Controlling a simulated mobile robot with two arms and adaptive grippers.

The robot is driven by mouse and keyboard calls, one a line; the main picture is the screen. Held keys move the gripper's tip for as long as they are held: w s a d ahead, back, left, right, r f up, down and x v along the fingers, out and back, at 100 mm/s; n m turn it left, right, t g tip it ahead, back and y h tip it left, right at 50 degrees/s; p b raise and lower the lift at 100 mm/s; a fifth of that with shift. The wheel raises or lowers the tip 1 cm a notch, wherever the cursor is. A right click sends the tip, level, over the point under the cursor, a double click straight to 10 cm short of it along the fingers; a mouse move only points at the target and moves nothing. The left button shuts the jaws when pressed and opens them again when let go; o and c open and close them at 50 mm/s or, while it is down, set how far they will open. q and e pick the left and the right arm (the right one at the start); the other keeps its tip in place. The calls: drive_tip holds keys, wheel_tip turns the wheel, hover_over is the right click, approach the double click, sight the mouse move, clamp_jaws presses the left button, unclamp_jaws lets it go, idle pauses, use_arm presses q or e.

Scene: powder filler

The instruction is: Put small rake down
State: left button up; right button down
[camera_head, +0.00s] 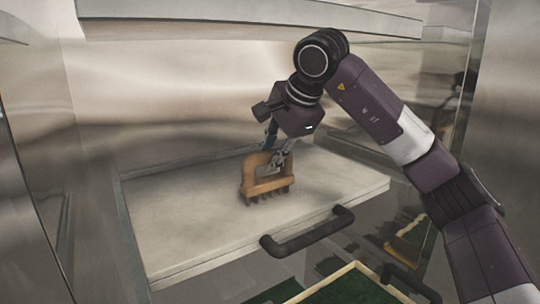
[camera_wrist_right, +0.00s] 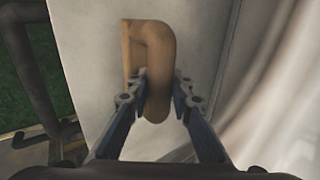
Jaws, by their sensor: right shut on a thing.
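The small rake (camera_head: 262,187) is a brown wooden piece with a looped handle and short teeth pointing down. It is at or just above the pale flat board (camera_head: 190,225); I cannot tell whether the teeth touch it. My right gripper (camera_head: 277,166) comes from above and is shut on the rake's handle. In the right wrist view the rake's handle (camera_wrist_right: 153,60) lies between the two fingers of the gripper (camera_wrist_right: 160,95), with the pale surface behind it. My left gripper is not in view.
A dark bar handle (camera_head: 308,232) sticks out from the board's front edge. Below is a wooden-edged tray with a green inside (camera_head: 355,288), with another dark handle (camera_head: 410,283). Metal walls stand on both sides. The board's left part is bare.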

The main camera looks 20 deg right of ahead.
drive_tip(key=shift+a, duration=0.15)
drive_tip(key=c, duration=1.8)
unclamp_jaws()
drive_tip(key=shift+f, duration=0.1)
drive_tip(key=shift+c, duration=0.2)
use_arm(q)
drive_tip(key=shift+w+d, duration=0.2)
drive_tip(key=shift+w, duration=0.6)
use_arm(e)
drive_tip(key=shift+o, duration=0.6)
